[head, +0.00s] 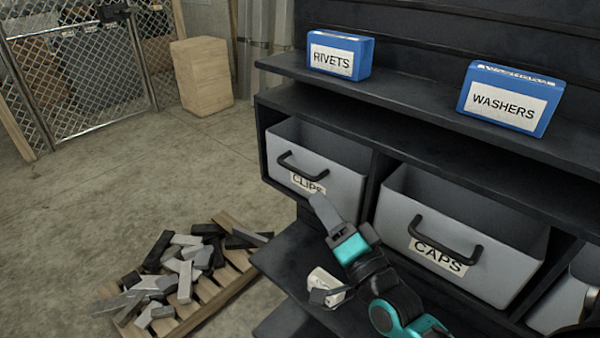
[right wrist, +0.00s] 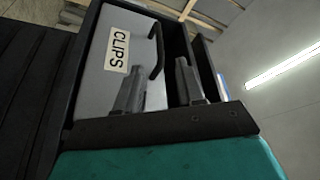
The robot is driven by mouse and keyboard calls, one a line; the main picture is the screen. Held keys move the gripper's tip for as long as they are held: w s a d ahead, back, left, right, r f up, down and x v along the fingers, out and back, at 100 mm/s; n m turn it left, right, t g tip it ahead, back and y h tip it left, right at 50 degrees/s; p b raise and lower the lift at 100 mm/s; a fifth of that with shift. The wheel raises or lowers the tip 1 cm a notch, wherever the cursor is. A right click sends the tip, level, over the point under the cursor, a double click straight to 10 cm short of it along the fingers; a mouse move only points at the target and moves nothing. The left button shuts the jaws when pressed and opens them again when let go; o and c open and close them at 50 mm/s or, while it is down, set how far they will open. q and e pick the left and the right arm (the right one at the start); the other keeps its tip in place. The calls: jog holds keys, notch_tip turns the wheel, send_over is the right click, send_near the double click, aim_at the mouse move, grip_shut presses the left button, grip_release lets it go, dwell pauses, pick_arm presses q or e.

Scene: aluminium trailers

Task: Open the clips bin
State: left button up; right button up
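The clips bin (head: 330,189) is a grey open-topped bin in the left cubby of the dark rack. It has a black bar handle (head: 302,168) and a CLIPS label (head: 308,185), partly hidden by my gripper. Its front looks about level with the cubby's edge. My right gripper (head: 321,205) is just below and in front of this bin. In the right wrist view its two fingers (right wrist: 160,88) are apart with nothing between them. The bin front (right wrist: 96,84) and handle (right wrist: 157,50) show beyond them, with the handle apart from the fingers. My left gripper is not in view.
A grey caps bin (head: 390,212) sits right of the clips bin. Blue rivets (head: 339,54) and washers (head: 511,98) boxes stand on the shelf above. A small whitish object (head: 326,281) is near my right wrist. A pallet (head: 228,281) with metal pieces lies left on the floor.

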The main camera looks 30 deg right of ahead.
aim_at(300, 173)
jog(key=x, duration=1)
grip_shut()
dwell(0.4)
